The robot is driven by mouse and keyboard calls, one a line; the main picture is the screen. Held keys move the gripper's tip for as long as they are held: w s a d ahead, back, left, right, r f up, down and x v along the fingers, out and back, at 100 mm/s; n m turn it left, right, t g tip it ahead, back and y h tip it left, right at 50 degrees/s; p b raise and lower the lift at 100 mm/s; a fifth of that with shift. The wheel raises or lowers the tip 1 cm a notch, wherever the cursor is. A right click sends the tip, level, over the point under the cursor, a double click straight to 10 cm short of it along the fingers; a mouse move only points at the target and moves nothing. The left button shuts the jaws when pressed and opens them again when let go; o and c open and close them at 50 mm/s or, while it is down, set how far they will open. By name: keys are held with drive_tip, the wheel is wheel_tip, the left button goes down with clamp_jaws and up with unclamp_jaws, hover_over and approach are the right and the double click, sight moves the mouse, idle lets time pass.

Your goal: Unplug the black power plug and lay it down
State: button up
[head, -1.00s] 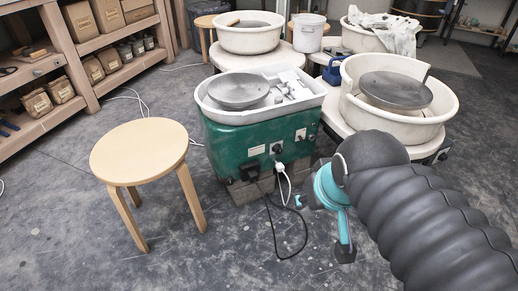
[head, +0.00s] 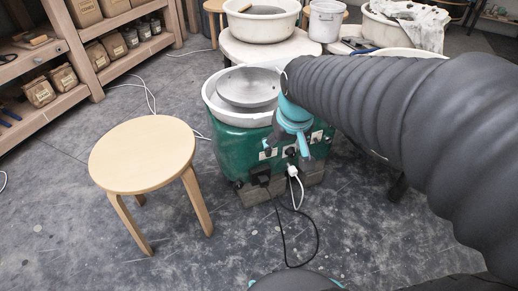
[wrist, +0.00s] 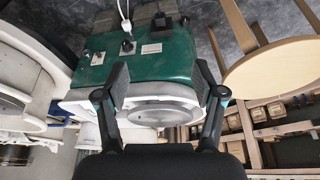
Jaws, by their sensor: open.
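The black power plug (head: 261,179) sits low on the front of the green pottery wheel housing (head: 230,150), with its black cable (head: 284,235) drooping to the floor. In the wrist view, which is upside down, a dark shape that looks like the plug (wrist: 160,20) is near the top edge. A white plug (head: 293,170) with a white cable is to its right in the head view. My gripper (head: 287,151) is open and empty, in front of the housing and above the black plug. Its two spread fingers show in the wrist view (wrist: 163,84).
A round wooden stool (head: 142,153) stands left of the wheel, close to it. A grey wheel head (head: 247,87) sits in a white splash pan (head: 212,101) on top. Shelves (head: 90,50) are at the back left. The front floor is mostly clear.

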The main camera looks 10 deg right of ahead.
drive_tip(key=w+f+g, duration=0.1)
drive_tip(key=w+f, duration=0.4)
drive_tip(key=w, duration=0.2)
drive_tip(key=n+g, duration=0.1)
drive_tip(key=g, duration=0.2)
hover_over(264, 179)
wheel_tip(264, 179, down, 22)
drive_tip(key=shift+s+f+p, duration=0.15)
drive_tip(key=shift+f+p, duration=0.1)
drive_tip(key=shift+p, duration=0.2)
drive_tip(key=shift+f, duration=4.05)
clamp_jaws()
